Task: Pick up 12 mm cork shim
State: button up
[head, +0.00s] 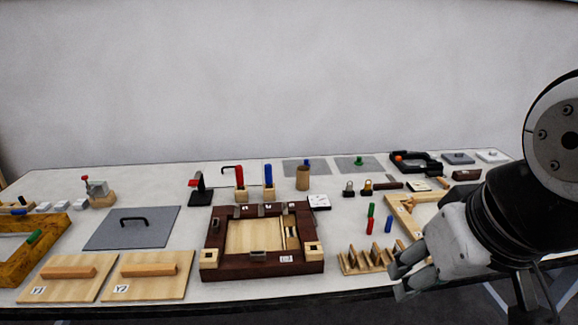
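A light wooden rack (352,265) stands near the front edge of the table, right of centre, with several upright tan pieces (377,255) in it. I cannot tell which of these, if any, is the 12 mm cork shim, as they are small and carry no readable label. My gripper (396,281) reaches in from the right, at the right end of the rack. Its two grey fingers point left and look apart, with nothing visible between them. The gripper and arm hide part of the rack's right end and the table behind.
A dark wooden frame (214,255) with a pale panel lies left of the rack. Green, red and blue pegs (370,226) stand behind the rack. A light wooden frame (398,208) lies partly behind my arm.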

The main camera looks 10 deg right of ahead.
aim_at(399, 247)
jog(key=k+j+z, duration=0.25)
jog(key=j, duration=0.25)
jog(key=j+z, duration=0.25)
jog(key=j, duration=0.25)
jog(key=k+j+z, duration=0.25)
jog(key=j, duration=0.15)
jog(key=k+j+z, duration=0.25)
jog(key=j, duration=0.15)
